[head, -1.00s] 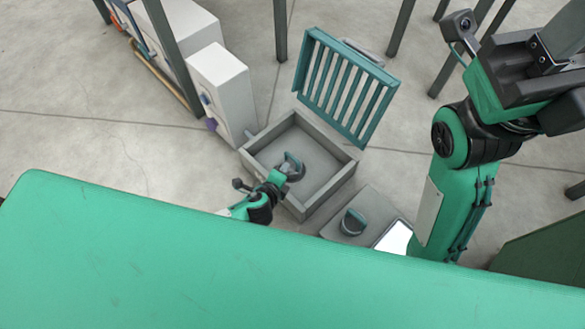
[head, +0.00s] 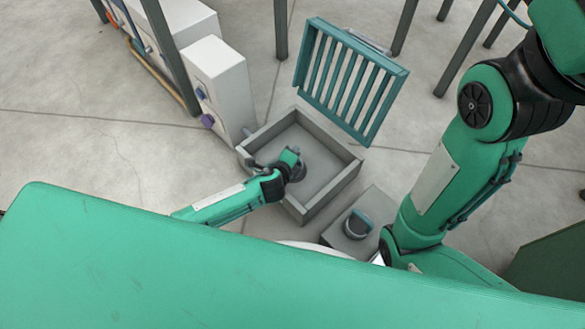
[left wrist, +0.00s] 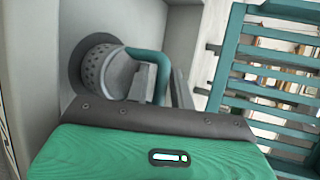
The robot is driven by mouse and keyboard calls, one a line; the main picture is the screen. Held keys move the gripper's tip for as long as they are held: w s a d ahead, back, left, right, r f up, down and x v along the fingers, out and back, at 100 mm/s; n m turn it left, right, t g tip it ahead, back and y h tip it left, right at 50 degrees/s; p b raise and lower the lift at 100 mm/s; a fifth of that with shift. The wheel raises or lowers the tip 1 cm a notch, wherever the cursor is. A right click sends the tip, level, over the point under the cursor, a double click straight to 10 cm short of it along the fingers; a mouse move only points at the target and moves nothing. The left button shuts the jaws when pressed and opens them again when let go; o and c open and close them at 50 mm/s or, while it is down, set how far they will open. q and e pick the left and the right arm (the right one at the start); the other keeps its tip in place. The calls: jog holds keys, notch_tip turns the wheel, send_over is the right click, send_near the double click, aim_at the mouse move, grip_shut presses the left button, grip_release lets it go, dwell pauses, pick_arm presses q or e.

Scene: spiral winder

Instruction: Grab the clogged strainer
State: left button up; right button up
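The strainer is a grey perforated basket with a teal loop handle, seated in a round opening in the grey box. It shows in the left wrist view (left wrist: 97,68); in the head view my left gripper mostly covers it. My left gripper (head: 291,166) is down inside the box at the strainer. In the left wrist view its fingers (left wrist: 161,88) stand on either side of the teal handle; whether they press on it is not clear. My right arm rises at the right of the head view, its gripper outside the picture.
The grey box (head: 342,187) has low walls, and its teal slatted lid (head: 350,80) stands open behind it. A second round part with a teal handle (head: 356,225) sits on a grey block (head: 375,205) to the right. White cabinets (head: 222,90) stand at the left.

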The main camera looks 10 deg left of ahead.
pick_arm(q)
grip_shut()
jog(key=shift+r, duration=0.1)
dwell(0.3)
